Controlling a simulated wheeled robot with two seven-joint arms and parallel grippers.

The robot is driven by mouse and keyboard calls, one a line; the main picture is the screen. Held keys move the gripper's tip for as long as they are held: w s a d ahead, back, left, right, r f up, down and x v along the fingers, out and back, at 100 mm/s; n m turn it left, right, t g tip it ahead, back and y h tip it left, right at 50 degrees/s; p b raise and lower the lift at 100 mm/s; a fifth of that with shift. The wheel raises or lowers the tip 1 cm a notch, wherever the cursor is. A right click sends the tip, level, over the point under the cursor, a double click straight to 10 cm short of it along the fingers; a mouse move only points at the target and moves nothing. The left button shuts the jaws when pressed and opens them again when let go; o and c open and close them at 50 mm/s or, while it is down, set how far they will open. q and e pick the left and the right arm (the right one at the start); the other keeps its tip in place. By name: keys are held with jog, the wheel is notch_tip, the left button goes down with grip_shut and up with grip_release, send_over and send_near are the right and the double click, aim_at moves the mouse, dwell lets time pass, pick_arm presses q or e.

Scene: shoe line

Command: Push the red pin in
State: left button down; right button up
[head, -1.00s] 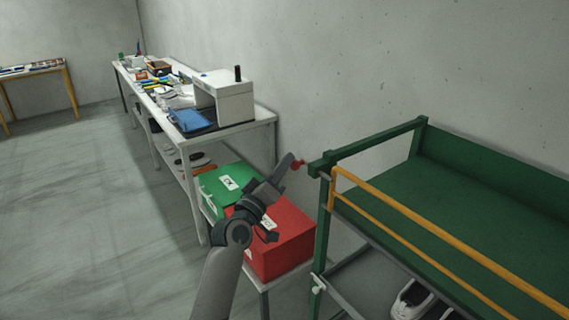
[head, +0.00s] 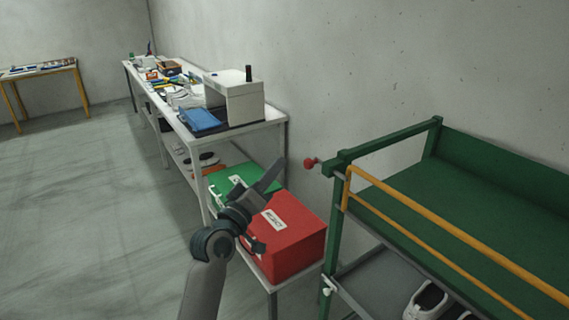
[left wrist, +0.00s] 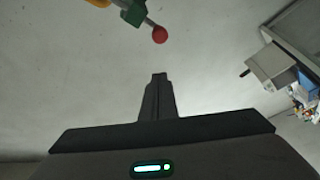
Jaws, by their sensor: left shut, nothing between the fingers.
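The red pin (head: 309,164) has a round red knob and sticks out to the left of the green frame's corner post. In the left wrist view its red knob (left wrist: 160,35) is beyond the fingertips, on a short grey shaft from a green piece. My left gripper (head: 279,164) is shut and empty, left of the knob, with a visible gap between them. In the left wrist view its closed fingers (left wrist: 159,77) point toward the knob without touching it. How deep the pin sits in the post I cannot tell. My right gripper is not in view.
The green cart (head: 480,205) with an orange rail (head: 430,233) stands at the right, shoes on its lower shelf. Red (head: 297,235) and green (head: 228,181) boxes are below my left gripper. A white workbench (head: 250,130) stands behind them. Floor at the left is clear.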

pick_arm(q)
jog(key=shift+v, duration=1.15)
jog(key=shift+w+a+f, duration=0.1)
